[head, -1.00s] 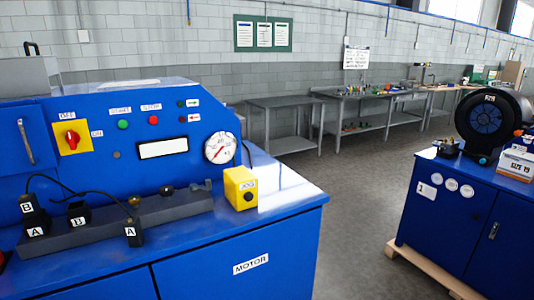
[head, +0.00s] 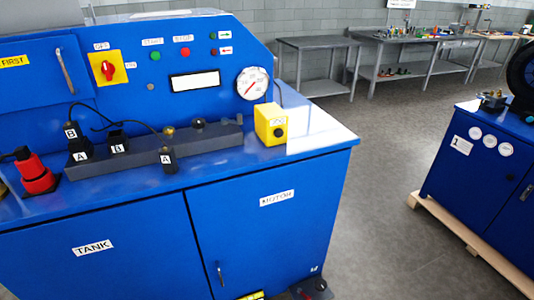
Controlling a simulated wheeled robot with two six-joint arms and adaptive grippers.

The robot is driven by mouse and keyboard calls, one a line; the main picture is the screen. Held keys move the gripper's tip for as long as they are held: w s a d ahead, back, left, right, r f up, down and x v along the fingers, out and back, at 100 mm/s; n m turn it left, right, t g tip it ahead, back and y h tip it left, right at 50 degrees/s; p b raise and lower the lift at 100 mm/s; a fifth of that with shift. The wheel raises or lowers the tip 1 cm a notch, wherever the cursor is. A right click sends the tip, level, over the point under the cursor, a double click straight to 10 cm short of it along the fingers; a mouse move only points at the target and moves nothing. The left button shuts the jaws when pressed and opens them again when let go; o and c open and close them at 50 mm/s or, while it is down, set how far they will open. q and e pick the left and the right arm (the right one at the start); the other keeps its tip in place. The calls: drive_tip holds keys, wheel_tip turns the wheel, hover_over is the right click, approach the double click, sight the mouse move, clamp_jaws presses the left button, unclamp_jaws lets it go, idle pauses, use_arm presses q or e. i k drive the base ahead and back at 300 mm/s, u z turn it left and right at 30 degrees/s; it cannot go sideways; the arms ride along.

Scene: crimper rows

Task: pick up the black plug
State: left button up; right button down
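Several black pieces labelled A or B stand by a grey manifold bar (head: 205,142) on the blue bench. One black plug-like piece marked A (head: 168,160) stands at the bar's front side, with a black cable near its top. A black piece marked B (head: 71,130) sits at the left, directly above a black block marked A (head: 80,151). Another black block marked B (head: 117,141) is just right of it. I cannot tell which one is the task's plug. Neither of my grippers is in view.
The blue bench (head: 320,140) carries a yellow box (head: 270,124), a gauge (head: 252,83) and a red switch (head: 108,69). A red and black piece (head: 36,175) stands at the left. Another blue cabinet (head: 465,185) is at the right, with open floor (head: 375,190) between.

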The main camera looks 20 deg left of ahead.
sight(75, 135)
drive_tip(key=u, duration=1.55)
